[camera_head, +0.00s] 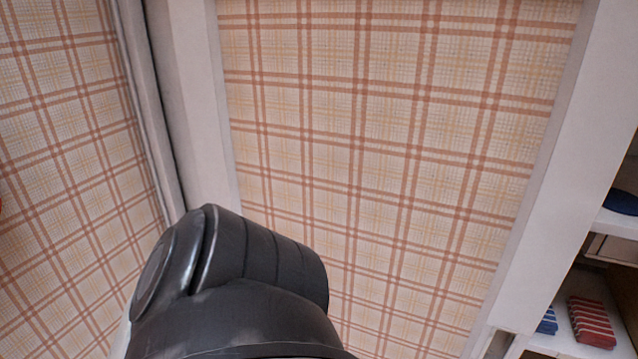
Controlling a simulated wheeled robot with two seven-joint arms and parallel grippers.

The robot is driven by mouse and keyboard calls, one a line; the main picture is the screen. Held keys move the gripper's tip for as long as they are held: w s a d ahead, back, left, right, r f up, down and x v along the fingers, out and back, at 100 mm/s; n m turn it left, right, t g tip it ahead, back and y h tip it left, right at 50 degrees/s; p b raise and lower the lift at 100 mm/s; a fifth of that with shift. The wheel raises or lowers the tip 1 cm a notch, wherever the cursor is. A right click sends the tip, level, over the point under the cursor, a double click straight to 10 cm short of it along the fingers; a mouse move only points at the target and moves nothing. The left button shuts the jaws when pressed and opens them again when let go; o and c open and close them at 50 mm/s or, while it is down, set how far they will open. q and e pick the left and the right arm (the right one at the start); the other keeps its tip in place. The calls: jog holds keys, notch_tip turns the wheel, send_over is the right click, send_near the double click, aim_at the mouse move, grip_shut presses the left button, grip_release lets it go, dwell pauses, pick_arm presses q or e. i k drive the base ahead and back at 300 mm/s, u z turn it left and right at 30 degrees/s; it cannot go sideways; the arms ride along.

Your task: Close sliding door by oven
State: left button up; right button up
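A large panel (390,150) with red and yellow plaid fills the middle of the view, set between pale frame strips. A wide white upright (550,165) runs along its right side. I cannot tell whether this panel is the sliding door or a wall. No oven shows. A black rounded arm link of mine covers the lower left and hides part of the panel's lower left edge. Neither of my grippers is in view.
A second plaid surface (70,150) lies at the left, past a grey vertical strip (150,110). At the right edge, open white shelves (615,224) hold a dark blue item (622,202), a red striped folded cloth (591,322) and a blue striped one (547,321).

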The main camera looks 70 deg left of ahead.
aim_at(447, 165)
jog(key=z, duration=0.05)
jog(key=k, duration=0.25)
jog(key=u, duration=1.35)
jog(key=i, duration=0.3)
jog(key=u, duration=0.55)
jog(key=k, duration=0.35)
jog(key=u, duration=0.45)
jog(key=i, duration=0.5)
